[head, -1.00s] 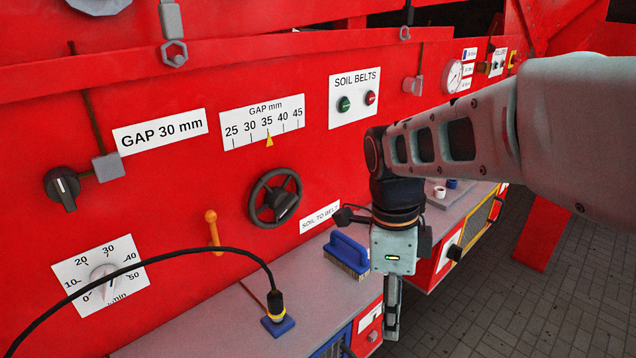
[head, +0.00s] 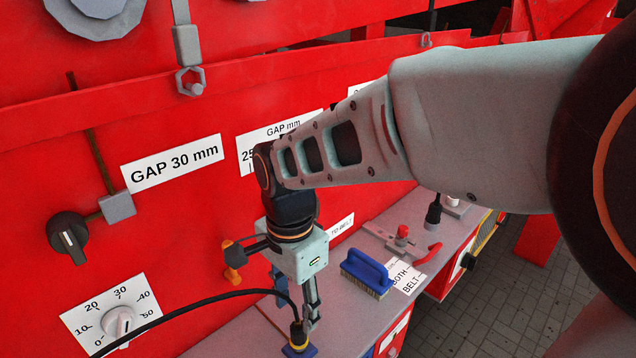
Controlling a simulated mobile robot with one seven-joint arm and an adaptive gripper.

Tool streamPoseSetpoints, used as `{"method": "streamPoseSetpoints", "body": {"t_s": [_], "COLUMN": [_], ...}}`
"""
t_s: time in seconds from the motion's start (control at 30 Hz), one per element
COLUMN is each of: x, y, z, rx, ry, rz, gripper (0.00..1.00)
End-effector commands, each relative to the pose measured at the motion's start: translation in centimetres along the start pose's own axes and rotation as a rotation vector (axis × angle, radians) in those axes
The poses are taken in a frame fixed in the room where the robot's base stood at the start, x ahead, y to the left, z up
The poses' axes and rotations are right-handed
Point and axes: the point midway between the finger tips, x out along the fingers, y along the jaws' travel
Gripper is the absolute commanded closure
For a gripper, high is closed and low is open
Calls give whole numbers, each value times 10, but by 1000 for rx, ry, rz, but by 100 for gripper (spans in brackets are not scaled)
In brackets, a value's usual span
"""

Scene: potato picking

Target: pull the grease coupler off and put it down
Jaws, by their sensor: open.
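The grease coupler (head: 298,334) is a dark fitting with a yellow band on the end of a black hose (head: 190,306). It stands upright on a small blue block (head: 299,350) at the front of the grey shelf, near the bottom edge of the head view. My gripper (head: 298,312) points down at the coupler, its two fingers apart and empty. The hose crosses in front of the fingers. I cannot tell whether the coupler stands between the fingertips or just in front of them.
A blue brush (head: 367,271) lies on the shelf (head: 345,308) right of my gripper. Behind it are a red-handled clamp (head: 402,238) and a dark upright fitting (head: 434,213). The red machine wall (head: 210,230) rises behind, with an orange handle (head: 233,262) close by.

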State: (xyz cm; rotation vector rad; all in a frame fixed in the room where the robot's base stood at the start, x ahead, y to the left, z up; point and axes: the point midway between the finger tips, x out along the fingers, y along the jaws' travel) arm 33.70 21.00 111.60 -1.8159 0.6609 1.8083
Motion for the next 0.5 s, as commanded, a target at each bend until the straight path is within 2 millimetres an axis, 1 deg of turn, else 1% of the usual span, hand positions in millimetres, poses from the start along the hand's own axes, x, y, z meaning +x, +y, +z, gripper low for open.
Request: {"method": "streamPoseSetpoints", "body": {"t_s": [0.03,0.2,0.33,0.5], "x": [11,42,58,70], "y": [1,2,1,1], "z": [0,0,0,0], "rx": [-1,1,1,2], "ry": [-2,-4,-3,-3], "rz": [6,7,5,4], "gripper": [58,58,58,58]}}
